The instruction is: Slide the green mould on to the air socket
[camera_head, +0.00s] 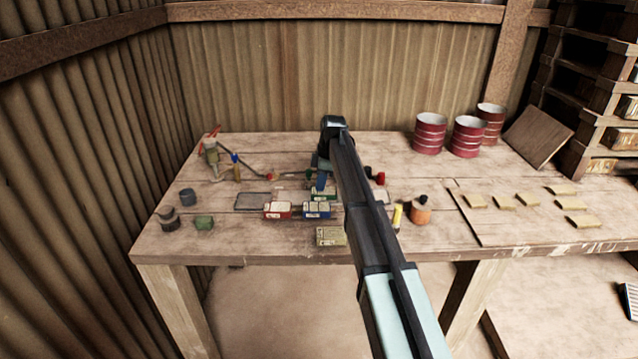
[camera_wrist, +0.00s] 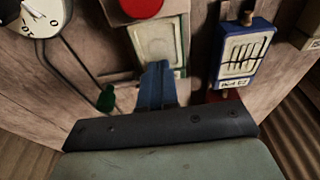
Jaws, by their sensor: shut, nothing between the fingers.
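The green mould (camera_head: 326,196) lies on the bench behind the blue mould, partly hidden by my gripper (camera_head: 321,187). In the wrist view the green mould (camera_wrist: 161,46) shows as a pale tray with a green edge. My gripper's blue fingers (camera_wrist: 157,84) are shut together with nothing between them, at the near end of the mould. Whether they touch it I cannot tell. A red round part (camera_wrist: 141,6) is at the mould's far end in the wrist view. I cannot make out the air socket for certain.
The blue mould (camera_head: 317,210) and red mould (camera_head: 277,211) stand in front, with a pale olive block (camera_head: 331,237) nearer the edge. A red knob (camera_head: 380,178) is right of my arm. Red drums (camera_head: 430,134) stand at the back right. A dark plate (camera_head: 251,202) lies left.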

